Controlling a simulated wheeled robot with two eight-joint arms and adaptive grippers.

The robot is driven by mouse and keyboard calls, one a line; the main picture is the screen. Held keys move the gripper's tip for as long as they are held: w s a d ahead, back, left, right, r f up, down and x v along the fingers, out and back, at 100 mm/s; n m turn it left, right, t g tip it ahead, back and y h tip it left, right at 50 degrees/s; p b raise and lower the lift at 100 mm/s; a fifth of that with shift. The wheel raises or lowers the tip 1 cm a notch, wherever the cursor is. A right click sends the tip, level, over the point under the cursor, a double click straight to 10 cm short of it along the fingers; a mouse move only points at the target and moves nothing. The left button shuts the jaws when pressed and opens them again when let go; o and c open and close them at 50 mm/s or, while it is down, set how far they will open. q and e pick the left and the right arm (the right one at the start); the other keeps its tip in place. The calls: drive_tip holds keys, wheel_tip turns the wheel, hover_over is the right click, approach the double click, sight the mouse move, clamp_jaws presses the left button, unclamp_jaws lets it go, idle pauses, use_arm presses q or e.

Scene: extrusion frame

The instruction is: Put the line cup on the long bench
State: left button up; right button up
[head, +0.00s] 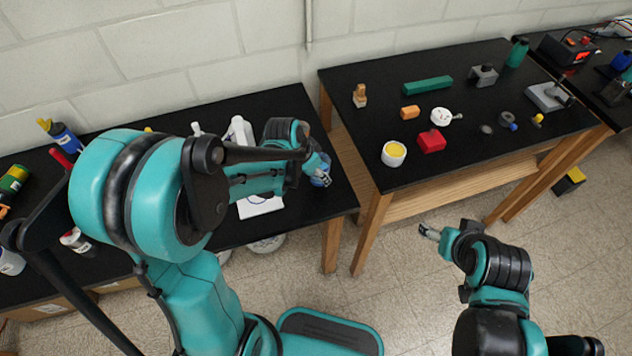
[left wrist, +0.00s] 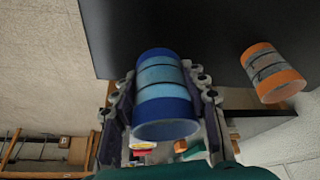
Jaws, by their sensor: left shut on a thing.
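A blue cup with a lighter blue band and thin dark lines (left wrist: 165,92) sits between the fingers of my left gripper (left wrist: 163,115), which is shut on it. In the head view my left gripper (head: 322,176) holds the cup, mostly hidden by the fingers, at the right end of the left black bench (head: 318,212). I cannot tell whether the cup touches the bench top. A second black bench (head: 345,88) on wooden legs stands to the right. I cannot tell which is the long bench. My right gripper (head: 430,232) is over the floor; its opening is unclear.
An orange cup with dark lines (left wrist: 272,73) stands near the held cup in the left wrist view. A gap separates the two benches.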

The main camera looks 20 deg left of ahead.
sight(316, 179)
use_arm(q)
drive_tip(key=shift+w+a+f, duration=0.35)
drive_tip(key=shift+a+f, duration=0.1)
drive_tip(key=shift+f+b, duration=0.95)
drive_tip(key=shift+f, duration=1)
drive_tip(key=shift+f, duration=0.1)
drive_tip(key=o, duration=1.1)
drive_tip(key=shift+o, duration=0.2)
